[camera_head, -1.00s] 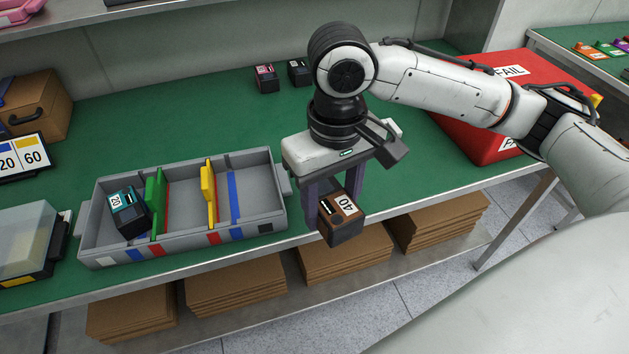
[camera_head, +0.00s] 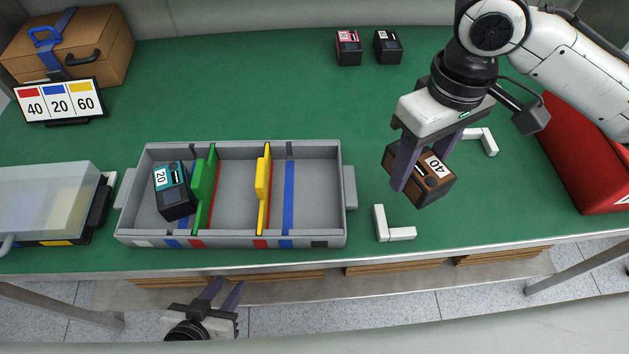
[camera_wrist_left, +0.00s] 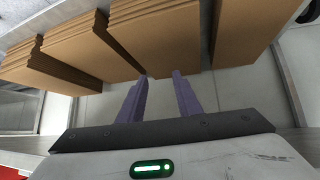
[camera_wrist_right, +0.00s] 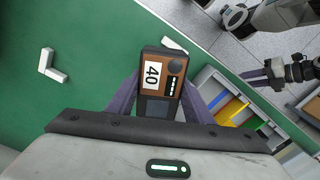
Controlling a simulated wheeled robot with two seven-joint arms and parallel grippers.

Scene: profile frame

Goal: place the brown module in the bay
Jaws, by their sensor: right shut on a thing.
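The brown module (camera_head: 420,172), labelled 40, is between the fingers of my right gripper (camera_head: 424,168), shut on it above the green mat, right of the grey tray. It also shows in the right wrist view (camera_wrist_right: 162,80). The grey divided tray (camera_head: 330,240) has a green divider (camera_head: 205,188) and a yellow divider (camera_head: 263,188). Its left compartment holds a tilted teal module (camera_head: 175,190) labelled 20; the middle and right compartments are empty. Which place is the bay, I cannot tell. My left gripper (camera_head: 227,290) is open and empty beyond the table's front edge.
White corner brackets (camera_head: 390,228) (camera_head: 487,142) lie on the mat around the held module. Two dark modules (camera_head: 348,48) (camera_head: 387,47) stand at the back. A sign (camera_head: 58,102) reads 40, 20, 60.

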